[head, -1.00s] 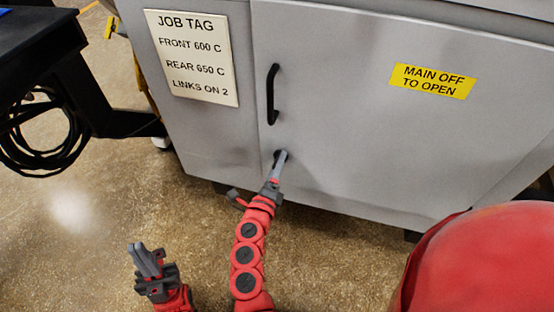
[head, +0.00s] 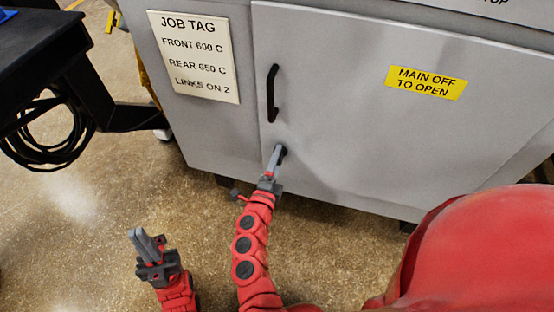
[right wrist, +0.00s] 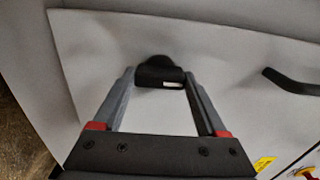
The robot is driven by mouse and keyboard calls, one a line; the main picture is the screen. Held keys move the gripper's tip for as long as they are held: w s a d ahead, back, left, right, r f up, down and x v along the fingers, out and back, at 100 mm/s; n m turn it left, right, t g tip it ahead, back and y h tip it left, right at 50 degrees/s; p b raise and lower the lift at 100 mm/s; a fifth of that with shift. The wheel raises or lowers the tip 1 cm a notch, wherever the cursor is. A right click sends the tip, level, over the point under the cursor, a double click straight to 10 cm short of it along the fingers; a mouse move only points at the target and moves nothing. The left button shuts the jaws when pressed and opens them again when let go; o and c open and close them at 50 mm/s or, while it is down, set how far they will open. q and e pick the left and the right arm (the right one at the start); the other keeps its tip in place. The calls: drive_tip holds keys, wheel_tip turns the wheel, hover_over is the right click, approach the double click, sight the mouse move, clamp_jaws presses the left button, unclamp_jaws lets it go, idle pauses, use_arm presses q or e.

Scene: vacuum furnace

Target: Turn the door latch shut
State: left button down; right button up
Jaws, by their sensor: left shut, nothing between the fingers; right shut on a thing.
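The door latch is a small dark knob (head: 284,152) low on the grey cabinet door, below the black door handle (head: 271,93). In the right wrist view the black latch (right wrist: 158,72) sits between the two fingertips, with a small pale mark on its lower edge. My right gripper (head: 276,156) is shut on the latch and partly hides it in the head view. My left gripper (head: 146,243) is shut and empty, low at the left, apart from the cabinet. The door (head: 345,110) looks flush with the cabinet front.
A job tag sign (head: 194,56) is on the panel left of the door. A yellow label (head: 426,82) is on the door. A black table (head: 60,60) with coiled cables (head: 45,130) stands at the left. Bare floor (head: 80,230) lies below it.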

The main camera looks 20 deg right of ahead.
drive_tip(key=o, duration=1.3)
drive_tip(key=p+v, duration=0.2)
drive_tip(key=v, duration=1.5)
drive_tip(key=shift+a, duration=0.2)
drive_tip(key=shift+s, duration=0.15)
